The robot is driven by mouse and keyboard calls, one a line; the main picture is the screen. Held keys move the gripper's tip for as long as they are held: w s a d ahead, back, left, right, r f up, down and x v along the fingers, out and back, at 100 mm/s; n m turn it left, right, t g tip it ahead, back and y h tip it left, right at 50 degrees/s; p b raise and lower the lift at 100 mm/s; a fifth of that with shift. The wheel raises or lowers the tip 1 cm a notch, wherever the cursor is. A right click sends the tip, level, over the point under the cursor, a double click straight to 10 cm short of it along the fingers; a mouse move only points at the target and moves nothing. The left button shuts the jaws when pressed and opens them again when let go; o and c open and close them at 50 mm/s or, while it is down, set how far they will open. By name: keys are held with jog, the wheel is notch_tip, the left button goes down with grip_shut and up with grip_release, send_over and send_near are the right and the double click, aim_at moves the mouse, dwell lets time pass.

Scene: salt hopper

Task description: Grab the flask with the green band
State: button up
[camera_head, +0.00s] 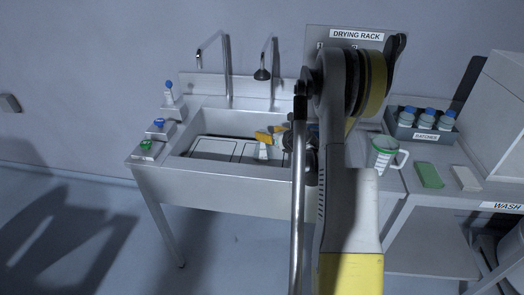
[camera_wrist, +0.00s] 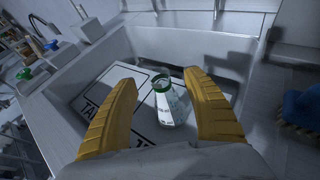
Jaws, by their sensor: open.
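The flask with the green band (camera_wrist: 168,105) stands in the sink basin in the wrist view, a pale cone with a green ring at its neck. My gripper (camera_wrist: 163,82) is open, its yellow fingers on either side of the flask with gaps showing; I cannot tell whether either touches it. In the head view my gripper (camera_head: 271,135) reaches down into the sink, with a white part of the flask (camera_head: 263,153) below the fingers. My arm hides the right part of the basin there.
The steel sink (camera_head: 215,180) has walls around the basin and two tall taps behind. Blue and green knobs (camera_head: 146,145) sit on its left rim. Right of my arm are a green-banded jug (camera_head: 383,160), a batches crate (camera_head: 404,131) with blue-capped bottles, and sponges (camera_head: 429,175).

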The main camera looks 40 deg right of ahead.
aim_at(262, 131)
jog(key=b+x, duration=0.1)
jog(key=x, duration=0.3)
jog(key=shift+w+f, duration=0.3)
jog(key=shift+w, duration=0.05)
jog(key=shift+s+r, duration=0.1)
grip_shut()
